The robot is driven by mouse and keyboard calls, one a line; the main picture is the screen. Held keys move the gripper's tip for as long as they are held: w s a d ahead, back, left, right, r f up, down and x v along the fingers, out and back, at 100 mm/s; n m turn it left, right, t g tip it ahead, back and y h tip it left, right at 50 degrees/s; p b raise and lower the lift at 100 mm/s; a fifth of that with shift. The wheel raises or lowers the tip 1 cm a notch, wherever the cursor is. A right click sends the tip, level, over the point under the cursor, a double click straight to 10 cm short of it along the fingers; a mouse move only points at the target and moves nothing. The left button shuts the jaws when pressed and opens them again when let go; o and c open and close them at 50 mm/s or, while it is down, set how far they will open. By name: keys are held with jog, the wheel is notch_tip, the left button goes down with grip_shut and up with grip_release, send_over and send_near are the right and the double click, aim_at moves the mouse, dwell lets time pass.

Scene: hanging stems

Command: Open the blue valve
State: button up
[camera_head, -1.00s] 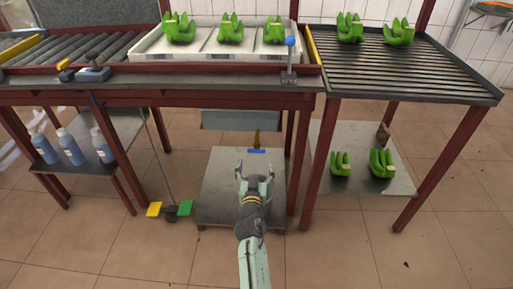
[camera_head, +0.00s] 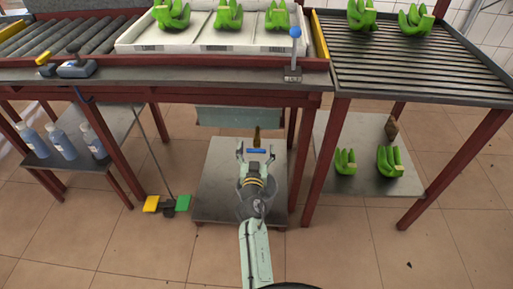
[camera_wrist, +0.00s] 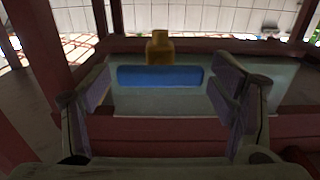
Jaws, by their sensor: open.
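The blue valve is a blue bar handle (camera_wrist: 160,76) below a brass fitting (camera_wrist: 160,47) in the wrist view. It lies crosswise, between and just beyond my fingertips. In the head view the blue handle (camera_head: 257,151) and the brass fitting (camera_head: 257,136) show under the bench, above a low grey shelf. My gripper (camera_head: 256,150) is open, with one finger at each side of the handle; in the wrist view my gripper (camera_wrist: 158,92) is also open and empty. I cannot tell whether a finger touches the handle.
A grey basin (camera_head: 238,117) hangs behind the valve under the bench. Red legs (camera_head: 305,165) stand to the right. A grey low shelf (camera_head: 215,190) lies beneath my gripper. A yellow and green pedal (camera_head: 168,204) is on the floor at left. Green banana bunches (camera_head: 390,161) sit at right.

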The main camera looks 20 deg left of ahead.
jog(key=c, duration=1.2)
jog(key=shift+o, duration=0.2)
jog(key=shift+n, duration=0.3)
jog(key=n, duration=0.3)
jog(key=shift+a+n, duration=0.1)
jog(key=shift+n, duration=0.3)
jog(key=n, duration=0.4)
jog(key=shift+a+n, duration=0.1)
jog(key=shift+n, duration=0.2)
jog(key=n, duration=0.4)
jog(key=shift+a+f, duration=0.1)
jog(key=shift+f, duration=0.05)
jog(key=shift+f+n+p, duration=0.1)
jog(key=shift+n+p, duration=0.35)
jog(key=shift+n, duration=2.05)
